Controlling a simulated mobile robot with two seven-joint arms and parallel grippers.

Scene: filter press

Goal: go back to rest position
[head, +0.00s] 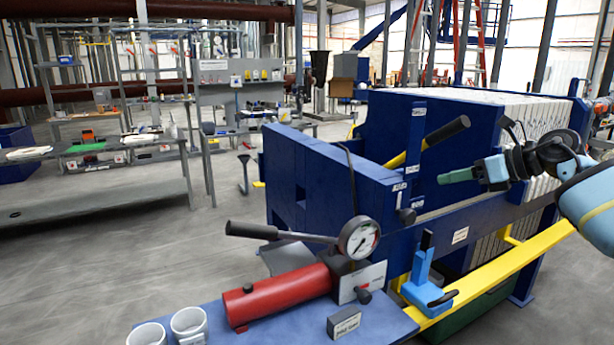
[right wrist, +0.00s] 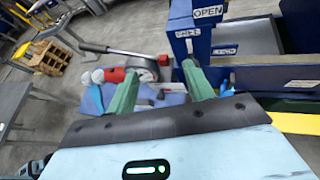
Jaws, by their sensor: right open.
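My right gripper (head: 460,174) comes in from the right, raised in front of the blue filter press. It looks empty. In the right wrist view its two green fingers (right wrist: 160,70) are spread apart with nothing between them. The press (head: 330,185) has a stack of white plates (head: 535,115) at its right end. A black-gripped yellow lever (head: 446,132) rises from the press, left of the gripper and apart from it. A blue post with an OPEN label (right wrist: 208,12) stands beyond the fingers in the wrist view. My left gripper is in neither view.
A blue table (head: 220,330) in front holds a red cylinder (head: 277,295), a pressure gauge (head: 359,238), a black-handled lever (head: 280,233) and two white mugs (head: 188,324). A light-blue tool (head: 428,285) is by a yellow rail (head: 500,280). Floor at left is open before grey benches (head: 95,205).

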